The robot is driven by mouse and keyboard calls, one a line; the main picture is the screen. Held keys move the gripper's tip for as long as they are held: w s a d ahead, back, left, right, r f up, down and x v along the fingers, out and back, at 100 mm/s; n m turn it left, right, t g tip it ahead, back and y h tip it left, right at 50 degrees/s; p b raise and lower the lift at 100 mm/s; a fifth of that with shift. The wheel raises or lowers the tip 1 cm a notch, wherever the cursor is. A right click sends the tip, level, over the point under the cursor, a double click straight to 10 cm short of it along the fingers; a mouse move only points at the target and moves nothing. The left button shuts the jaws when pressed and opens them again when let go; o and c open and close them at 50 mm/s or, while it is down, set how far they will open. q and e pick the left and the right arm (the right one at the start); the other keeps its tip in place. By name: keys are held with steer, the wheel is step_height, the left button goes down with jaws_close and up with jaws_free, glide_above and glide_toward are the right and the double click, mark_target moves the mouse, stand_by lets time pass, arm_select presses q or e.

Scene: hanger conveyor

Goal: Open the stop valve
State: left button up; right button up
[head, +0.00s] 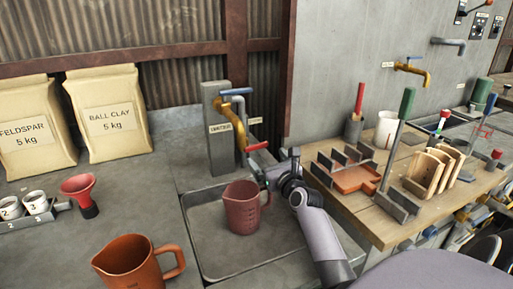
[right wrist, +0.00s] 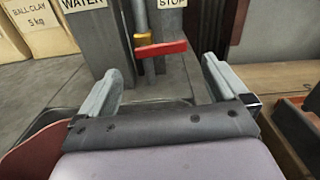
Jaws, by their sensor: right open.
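The stop valve's red lever handle (head: 257,146) is on the pipework beside the grey post at the sink. In the right wrist view the red handle (right wrist: 162,49) lies nearly level across the pipe, under a STOP label (right wrist: 172,3), with a brass fitting at its left end. My right gripper (head: 262,170) is open and empty just below and in front of the handle. In the right wrist view its two fingers (right wrist: 158,78) stand apart, with the handle beyond their tips and apart from them. My left gripper is not in view.
A dark red jug (head: 242,215) stands in the sink (head: 205,262), close beside my right gripper. A brass tap with a blue lever (head: 237,92) is on the grey post (head: 216,155). An orange jug (head: 130,265) stands left; a wooden bench (head: 375,225) with racks stands right.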

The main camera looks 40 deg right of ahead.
mark_target(257, 147)
steer(key=shift+b+x, duration=0.4)
steer(key=shift+x, duration=2.95)
steer(key=c, duration=1.3)
